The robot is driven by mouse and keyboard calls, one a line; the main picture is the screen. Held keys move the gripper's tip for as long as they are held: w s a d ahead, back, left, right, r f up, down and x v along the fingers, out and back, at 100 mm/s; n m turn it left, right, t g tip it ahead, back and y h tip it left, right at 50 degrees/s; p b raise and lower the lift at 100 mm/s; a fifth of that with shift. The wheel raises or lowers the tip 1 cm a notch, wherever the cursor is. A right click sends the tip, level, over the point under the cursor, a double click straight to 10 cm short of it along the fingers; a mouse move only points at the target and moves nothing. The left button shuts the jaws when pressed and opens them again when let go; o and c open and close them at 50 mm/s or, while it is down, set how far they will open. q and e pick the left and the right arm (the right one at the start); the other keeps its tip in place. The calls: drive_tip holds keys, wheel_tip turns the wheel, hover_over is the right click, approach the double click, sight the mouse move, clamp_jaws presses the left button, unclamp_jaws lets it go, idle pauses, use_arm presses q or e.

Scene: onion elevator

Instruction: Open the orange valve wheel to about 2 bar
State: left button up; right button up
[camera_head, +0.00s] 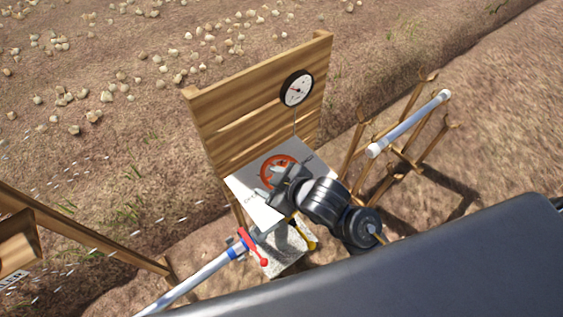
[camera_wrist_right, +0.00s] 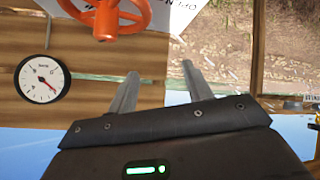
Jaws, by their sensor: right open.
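The orange valve wheel (camera_head: 266,166) sits on a white panel (camera_head: 247,184) in front of a wooden board. My right gripper (camera_head: 285,172) is over the wheel and hides part of it. In the right wrist view, the wheel (camera_wrist_right: 127,24) is partly cut off at the top edge. The right gripper's two fingers (camera_wrist_right: 160,78) are apart with nothing between them, and the wheel lies beyond their tips. A round gauge (camera_head: 296,89) with a white face hangs on the board. It also shows in the wrist view (camera_wrist_right: 34,82); its red needle is visible, but its numbers are too small to read.
The wooden board (camera_head: 232,121) stands upright behind the panel. A pipe with a blue band (camera_head: 205,270) and a red lever (camera_head: 249,247) lies below the panel. A wooden rack (camera_head: 384,187) holding a pale tube (camera_head: 409,124) stands at the right. Onions lie on the soil behind.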

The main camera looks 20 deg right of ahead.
drive_tip(key=a+r+n+g+y, duration=0.1)
drive_tip(key=a+r+n+y, duration=0.3)
drive_tip(key=a+r+n, duration=0.3)
drive_tip(key=a+r+n+y, duration=0.3)
drive_tip(key=a+r+n, duration=0.1)
drive_tip(key=a, duration=0.5)
drive_tip(key=s+a+n+g+y, duration=0.2)
drive_tip(key=a+n, duration=0.2)
drive_tip(key=n, duration=0.1)
drive_tip(key=n+g+h, duration=0.6)
drive_tip(key=n+h, duration=0.8)
drive_tip(key=n, duration=0.1)
hover_over(281, 165)
wheel_tip(281, 165, down, 6)
wheel_tip(281, 165, down, 10)
drive_tip(key=p, duration=0.3)
drive_tip(key=shift+r, duration=0.15)
drive_tip(key=shift+f+p, duration=0.3)
drive_tip(key=shift+f, duration=0.45)
